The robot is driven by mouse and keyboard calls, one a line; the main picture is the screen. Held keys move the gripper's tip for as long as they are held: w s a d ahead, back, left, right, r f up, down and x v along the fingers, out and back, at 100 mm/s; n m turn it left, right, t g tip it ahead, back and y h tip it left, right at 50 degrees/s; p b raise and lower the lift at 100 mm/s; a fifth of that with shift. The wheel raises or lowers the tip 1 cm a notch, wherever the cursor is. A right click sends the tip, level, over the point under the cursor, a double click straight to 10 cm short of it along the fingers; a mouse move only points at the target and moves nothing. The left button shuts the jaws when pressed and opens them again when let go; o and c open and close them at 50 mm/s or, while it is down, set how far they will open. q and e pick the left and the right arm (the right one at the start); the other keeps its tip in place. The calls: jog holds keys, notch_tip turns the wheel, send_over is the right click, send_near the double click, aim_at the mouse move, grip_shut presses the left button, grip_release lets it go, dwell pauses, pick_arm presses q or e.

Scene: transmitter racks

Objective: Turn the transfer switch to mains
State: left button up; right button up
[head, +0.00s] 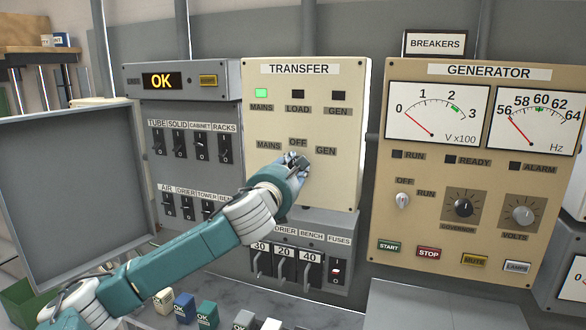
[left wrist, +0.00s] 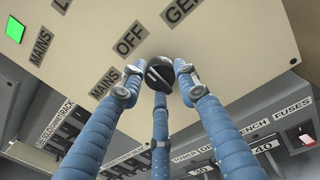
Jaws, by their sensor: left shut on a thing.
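The cream TRANSFER panel (head: 345,125) stands in the middle of the head view, with MAINS, OFF and GEN printed around its switch. The black transfer switch knob (left wrist: 160,72) shows in the left wrist view, with a pale line across it. My left gripper (head: 295,163) has its fingers closed around the knob; they also show in the left wrist view (left wrist: 158,82). In the head view the hand hides most of the knob. I cannot tell which label it points to. The MAINS lamp (head: 261,93) is lit green; the LOAD lamp (head: 298,94) and GEN lamp (head: 338,95) are dark.
The GENERATOR panel (head: 470,215) with two meters stands to the right. A breaker panel (head: 190,145) with an OK display is to the left, beside an open grey door (head: 70,185). A fuse box (head: 300,262) is below. Loose blocks (head: 184,307) lie on the counter.

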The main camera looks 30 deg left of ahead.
pick_arm(q)
jog(key=shift+r, duration=0.25)
pick_arm(e)
jog(key=shift+a+r, duration=0.15)
jog(key=shift+a, duration=0.25)
